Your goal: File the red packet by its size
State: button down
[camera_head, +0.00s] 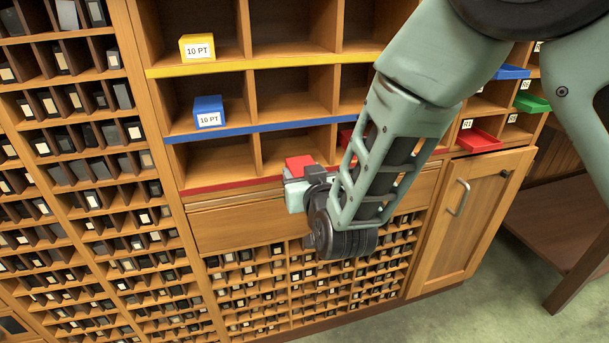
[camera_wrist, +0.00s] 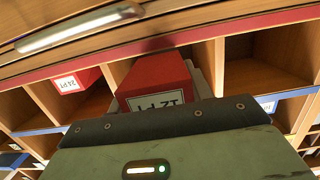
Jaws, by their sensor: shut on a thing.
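My gripper (camera_head: 300,182) is shut on the red packet (camera_head: 299,165), in front of the red-edged shelf row (camera_head: 230,186). In the upside-down wrist view the red packet (camera_wrist: 155,82) bears an inverted label reading 12 PT, and one pale finger (camera_wrist: 200,80) shows beside it. It lies in line with a middle compartment; how far inside it is, I cannot tell. Another red packet (camera_wrist: 78,80), marked 24 PT, sits in the neighbouring compartment; in the head view it is mostly hidden behind my arm (camera_head: 346,138). The red row's left compartment (camera_head: 208,160) is empty.
A yellow 10 PT packet (camera_head: 197,47) and a blue 10 PT packet (camera_head: 209,111) sit in the rows above. Wooden dividers and the drawer (camera_head: 238,224) lie close around my gripper. Small coloured trays (camera_head: 478,141) stick out at the right.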

jog(key=shift+r+x, duration=0.3)
jog(key=shift+x, duration=1.35)
jog(key=shift+r+x, duration=0.3)
jog(key=shift+x, duration=1.35)
jog(key=shift+r+x, duration=0.25)
jog(key=shift+x, duration=1.4)
jog(key=c, duration=0.6)
grip_release()
jog(key=shift+w, duration=0.1)
jog(key=shift+o, duration=0.2)
jog(key=shift+f, duration=0.15)
jog(key=v, duration=1.7)
jog(key=shift+s, duration=0.2)
